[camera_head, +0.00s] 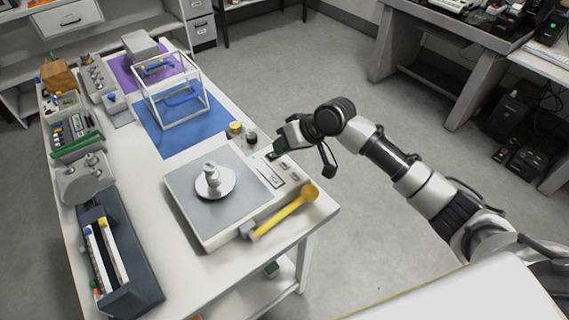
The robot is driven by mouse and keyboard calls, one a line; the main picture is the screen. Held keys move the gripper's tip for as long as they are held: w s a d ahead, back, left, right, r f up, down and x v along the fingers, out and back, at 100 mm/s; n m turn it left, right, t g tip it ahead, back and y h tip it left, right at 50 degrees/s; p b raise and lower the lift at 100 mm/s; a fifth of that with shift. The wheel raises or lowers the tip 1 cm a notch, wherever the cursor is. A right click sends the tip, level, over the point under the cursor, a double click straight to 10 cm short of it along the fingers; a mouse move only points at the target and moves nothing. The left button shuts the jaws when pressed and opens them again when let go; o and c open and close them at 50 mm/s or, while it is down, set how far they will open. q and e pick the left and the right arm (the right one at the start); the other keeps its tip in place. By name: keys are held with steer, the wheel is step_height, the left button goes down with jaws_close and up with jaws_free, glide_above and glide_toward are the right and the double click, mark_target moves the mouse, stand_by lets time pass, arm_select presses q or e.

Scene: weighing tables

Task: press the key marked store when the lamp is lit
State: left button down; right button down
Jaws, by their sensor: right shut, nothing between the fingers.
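The key markings are too small to read. My right gripper (274,152) is shut and empty over or beside the far end of the panel; touching is unclear. My left gripper is out of view.
A yellow-handled tool (287,209) lies along the balance's near right edge. Small yellow and dark pots (236,128) stand just beyond it. A clear box frame (176,97) stands on a blue mat (150,138). Trays line the table's left edge. Open floor lies to the right.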

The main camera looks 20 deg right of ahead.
steer(key=shift+m, duration=0.5)
steer(key=w+d+r, duration=0.1)
steer(key=w+r, duration=0.1)
steer(key=r, duration=0.1)
steer(key=shift+w+d, duration=0.35)
steer(key=shift+d, duration=0.05)
steer(key=shift+f, duration=0.1)
steer(key=b, duration=0.8)
glide_above(286, 163)
step_height(286, 163, down, 7)
steer(key=shift+r, duration=0.1)
steer(key=shift+f, duration=0.95)
